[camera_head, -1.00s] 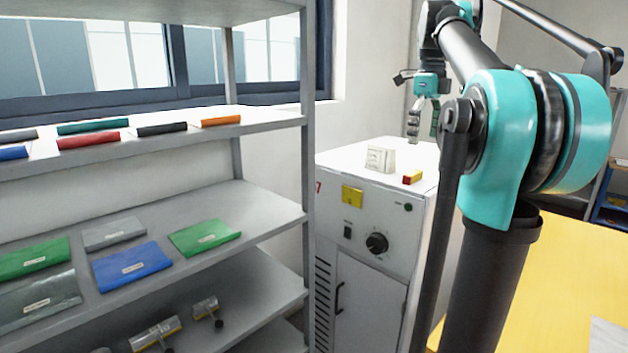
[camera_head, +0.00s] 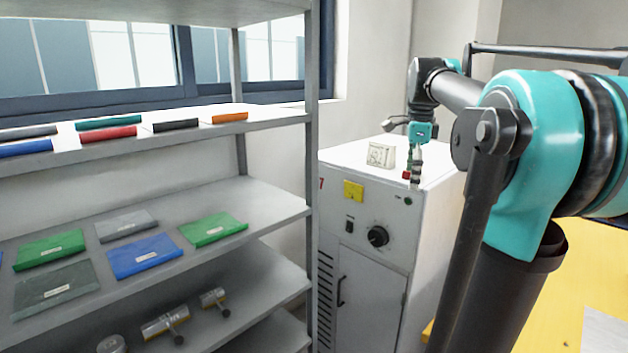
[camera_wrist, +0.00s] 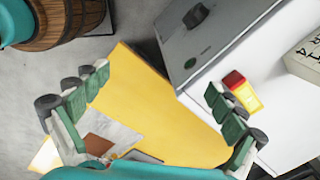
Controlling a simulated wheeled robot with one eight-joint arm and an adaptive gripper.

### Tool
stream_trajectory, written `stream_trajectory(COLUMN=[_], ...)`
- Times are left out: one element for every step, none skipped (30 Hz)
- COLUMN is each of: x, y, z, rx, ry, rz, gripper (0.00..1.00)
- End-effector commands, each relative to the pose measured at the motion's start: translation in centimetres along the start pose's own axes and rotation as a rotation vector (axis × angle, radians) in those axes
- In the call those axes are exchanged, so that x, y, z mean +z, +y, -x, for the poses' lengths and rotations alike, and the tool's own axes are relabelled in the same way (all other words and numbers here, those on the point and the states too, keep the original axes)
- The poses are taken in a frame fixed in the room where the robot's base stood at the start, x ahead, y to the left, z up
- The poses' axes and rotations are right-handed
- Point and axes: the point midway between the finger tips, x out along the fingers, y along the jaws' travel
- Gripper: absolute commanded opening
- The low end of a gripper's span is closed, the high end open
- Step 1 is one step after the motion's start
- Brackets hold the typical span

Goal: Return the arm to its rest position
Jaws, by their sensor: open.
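My gripper (camera_head: 414,166) hangs from my teal and black arm above the right front part of the white cabinet's top, seen in the head view. In the wrist view my gripper (camera_wrist: 155,112) has its two green-padded fingers spread wide, with nothing between them. A small red and yellow block (camera_wrist: 242,92) lies on the cabinet top beside the right finger in that view. In the head view the red end of the block (camera_head: 406,175) shows, partly hidden by my gripper. I cannot tell whether a finger touches the block.
The white cabinet (camera_head: 365,283) carries a pale lettered block (camera_head: 381,155). A grey shelf rack (camera_head: 313,230) with coloured packets stands at the left. A yellow table (camera_head: 590,260) is at the right. A wooden barrel (camera_wrist: 62,22) shows in the wrist view.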

Motion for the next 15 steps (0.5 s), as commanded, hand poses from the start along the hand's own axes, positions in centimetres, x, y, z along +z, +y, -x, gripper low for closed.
stream_trajectory(x=[0.3, 0.5, 0.8, 1.0, 1.2, 1.5, 1.7, 1.9, 2.0, 2.2, 2.3, 2.5, 2.5, 2.6, 2.7], y=[0.6, 0.9, 1.5, 2.0, 2.6, 3.5, 4.2, 5.0, 6.0, 6.9, 7.8, 9.1, 10.2, 11.2, 12.7], z=[-1.8, -3.0, -4.6, -6.0, -7.4, -9.4, -10.8, -12.2, -14.1, -15.5, -16.8, -18.6, -20.0, -21.3, -22.9], rx=[-0.013, -0.022, -0.034, -0.045, -0.056, -0.071, -0.084, -0.094, -0.11, -0.121, -0.132, -0.148, -0.158, -0.17, -0.184], ry=[-0.002, -0.002, -0.002, -0.001, 0.0, 0.003, 0.006, 0.01, 0.016, 0.021, 0.027, 0.037, 0.044, 0.053, 0.066], rz=[0.076, 0.131, 0.212, 0.278, 0.348, 0.444, 0.515, 0.586, 0.681, 0.752, 0.824, 0.918, 0.989, 1.06, 1.153], gripper=[0.96, 0.96, 0.96, 0.96, 0.96, 0.96, 0.96, 0.96, 0.96, 0.96, 0.96, 0.96, 0.96, 0.96, 0.96])
